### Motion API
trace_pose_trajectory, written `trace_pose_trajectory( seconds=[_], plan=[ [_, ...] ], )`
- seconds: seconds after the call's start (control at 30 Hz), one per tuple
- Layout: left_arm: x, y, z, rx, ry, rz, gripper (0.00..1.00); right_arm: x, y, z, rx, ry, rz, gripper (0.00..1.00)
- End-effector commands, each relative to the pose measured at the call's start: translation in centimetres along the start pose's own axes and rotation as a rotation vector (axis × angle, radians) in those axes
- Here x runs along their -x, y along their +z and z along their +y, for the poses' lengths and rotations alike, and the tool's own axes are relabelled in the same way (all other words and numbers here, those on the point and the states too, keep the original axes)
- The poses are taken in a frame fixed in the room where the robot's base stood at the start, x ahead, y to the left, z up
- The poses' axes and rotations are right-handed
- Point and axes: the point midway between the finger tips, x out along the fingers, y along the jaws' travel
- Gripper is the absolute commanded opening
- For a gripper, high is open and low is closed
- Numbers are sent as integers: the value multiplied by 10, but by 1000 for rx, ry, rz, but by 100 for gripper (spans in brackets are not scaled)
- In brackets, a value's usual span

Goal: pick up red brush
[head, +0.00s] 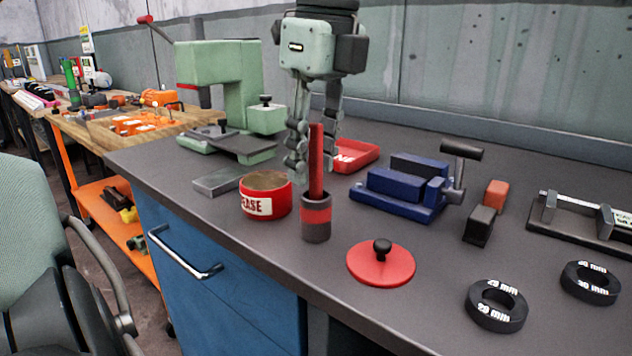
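The red brush (317,160) stands upright in a small dark cup with a red band (316,217) near the counter's front edge. Its red handle rises out of the cup; its lower end is hidden inside. My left gripper (314,165) points straight down over the cup. Its two fingers are apart, one to each side of the handle, with a visible gap. Whether the handle lies exactly between the fingertips or a little in front is hard to tell. My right gripper is not in view.
Left of the cup stands an open red grease tin (252,207), with its red lid (381,266) lying at front right. A green press (222,80) stands behind left, a red tray (358,154) behind, a blue vise (400,190) to the right. Black rings (474,303) lie front right.

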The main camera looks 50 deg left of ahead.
Motion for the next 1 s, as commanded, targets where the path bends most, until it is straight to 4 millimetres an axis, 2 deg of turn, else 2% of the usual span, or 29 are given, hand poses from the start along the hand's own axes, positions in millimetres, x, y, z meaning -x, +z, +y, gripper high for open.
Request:
trace_pose_trajectory(
  seconds=[0.27,0.57,1.0],
  plan=[
    [-4,0,0,1,-2,0,34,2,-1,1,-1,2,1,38],
    [-4,0,0,1,-2,0,0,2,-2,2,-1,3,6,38],
    [2,1,0,1,-3,-1,0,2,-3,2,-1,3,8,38]
  ],
)
